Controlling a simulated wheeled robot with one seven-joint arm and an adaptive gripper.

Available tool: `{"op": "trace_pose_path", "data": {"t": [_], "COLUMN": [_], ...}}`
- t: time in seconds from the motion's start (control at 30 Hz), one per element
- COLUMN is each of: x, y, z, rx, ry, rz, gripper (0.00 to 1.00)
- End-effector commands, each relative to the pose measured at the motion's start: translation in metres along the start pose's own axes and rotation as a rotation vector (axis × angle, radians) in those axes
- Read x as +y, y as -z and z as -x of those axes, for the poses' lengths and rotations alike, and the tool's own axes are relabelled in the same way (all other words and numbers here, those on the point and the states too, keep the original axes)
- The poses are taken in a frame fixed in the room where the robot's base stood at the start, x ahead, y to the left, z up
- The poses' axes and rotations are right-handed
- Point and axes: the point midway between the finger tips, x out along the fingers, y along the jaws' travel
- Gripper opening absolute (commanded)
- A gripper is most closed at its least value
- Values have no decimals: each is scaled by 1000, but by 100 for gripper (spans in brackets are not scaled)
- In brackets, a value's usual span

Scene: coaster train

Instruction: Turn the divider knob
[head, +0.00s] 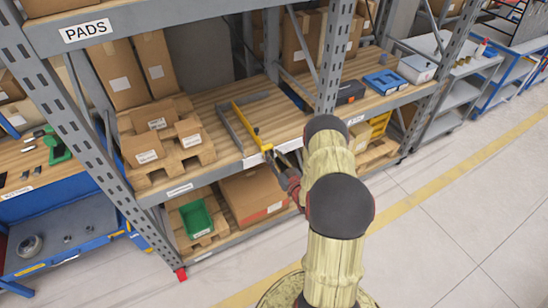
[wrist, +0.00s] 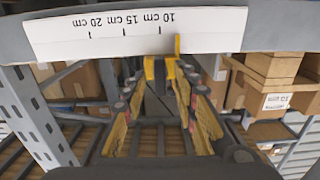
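The yellow divider (head: 242,122) lies on the wooden middle shelf, with a small yellow knob-like part (head: 256,131) on its bar. Its yellow front end (head: 267,147) reaches the shelf's front edge. My gripper (head: 279,161) is just in front of that end, partly hidden by my arm. In the wrist view my gripper (wrist: 160,82) has its two fingers apart. Yellow parts of the divider (wrist: 171,68) show between and beyond the fingertips. I cannot tell whether the fingers touch them. A yellow pointer (wrist: 177,44) stands against the scale label (wrist: 110,34), near the 10 cm mark.
The grey shelf beam (wrist: 285,38) crosses close above the fingers in the wrist view. Cardboard boxes on a pallet (head: 170,160) stand left of the divider. A green bin (head: 196,218) is on the lower shelf. The floor (head: 450,220) at the right is clear.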

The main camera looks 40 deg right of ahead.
Motion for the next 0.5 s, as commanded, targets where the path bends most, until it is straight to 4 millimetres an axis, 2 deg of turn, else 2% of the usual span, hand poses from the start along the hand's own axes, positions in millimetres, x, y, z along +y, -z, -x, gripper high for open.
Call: {"op": "trace_pose_path", "data": {"t": [0.07,0.5], "x": [0,0], "y": [0,0], "z": [0,0], "rx": [0,-1], "ry": [0,0], "rz": [0,0], "gripper": [29,4]}}
